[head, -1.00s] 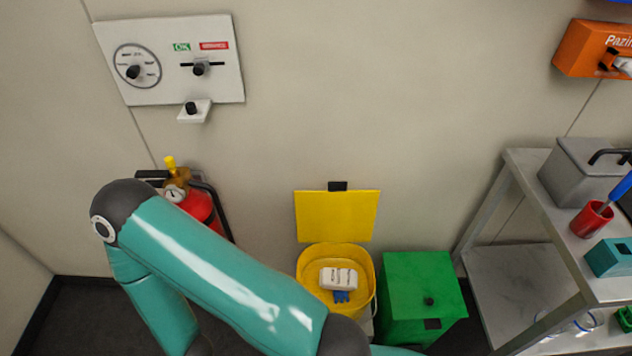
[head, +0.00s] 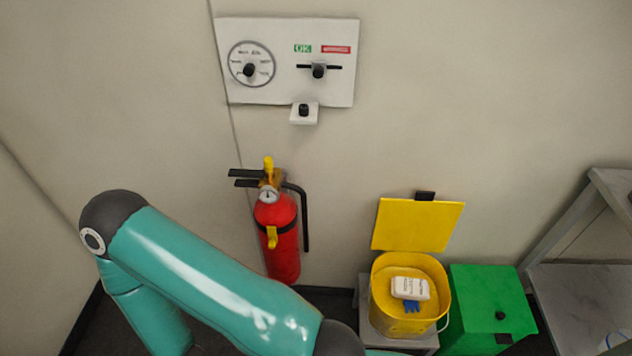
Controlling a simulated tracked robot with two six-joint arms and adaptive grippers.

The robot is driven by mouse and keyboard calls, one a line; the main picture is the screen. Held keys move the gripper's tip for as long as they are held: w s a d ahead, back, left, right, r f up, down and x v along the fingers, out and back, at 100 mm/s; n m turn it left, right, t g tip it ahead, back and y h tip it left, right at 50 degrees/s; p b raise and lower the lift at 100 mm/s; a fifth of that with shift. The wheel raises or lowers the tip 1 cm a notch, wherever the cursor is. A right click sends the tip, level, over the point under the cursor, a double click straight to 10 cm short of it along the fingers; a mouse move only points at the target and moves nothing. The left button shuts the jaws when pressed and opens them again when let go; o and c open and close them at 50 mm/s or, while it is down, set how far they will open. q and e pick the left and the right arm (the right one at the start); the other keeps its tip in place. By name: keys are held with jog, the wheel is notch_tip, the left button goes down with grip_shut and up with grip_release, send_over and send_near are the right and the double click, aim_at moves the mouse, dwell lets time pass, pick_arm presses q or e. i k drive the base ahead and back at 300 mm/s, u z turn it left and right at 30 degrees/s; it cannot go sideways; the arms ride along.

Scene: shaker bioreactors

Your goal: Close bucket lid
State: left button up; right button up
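The yellow bucket (head: 386,311) stands on a low grey stand by the wall, at the lower right of the head view. Its square yellow lid (head: 418,226) is open and stands upright at the back of the bucket, with a black tab (head: 424,196) at its top edge. Inside the bucket are a white package (head: 410,288) and a small blue item (head: 412,306). My teal left arm crosses the lower left of the view, to the left of the bucket. Neither gripper is in view.
A green box (head: 487,300) with a black knob stands just right of the bucket. A red fire extinguisher (head: 277,245) is against the wall to the left. A metal shelf (head: 577,290) is at the right edge. A control panel (head: 287,90) hangs on the wall.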

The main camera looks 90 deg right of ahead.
aim_at(423, 223)
jog(key=u, duration=0.4)
jog(key=i, duration=0.3)
jog(key=z, duration=2)
jog(key=i, duration=0.25)
jog(key=z, duration=2.5)
jog(key=i, duration=0.15)
jog(key=z, duration=2.3)
jog(key=k, duration=0.5)
jog(key=z, duration=0.25)
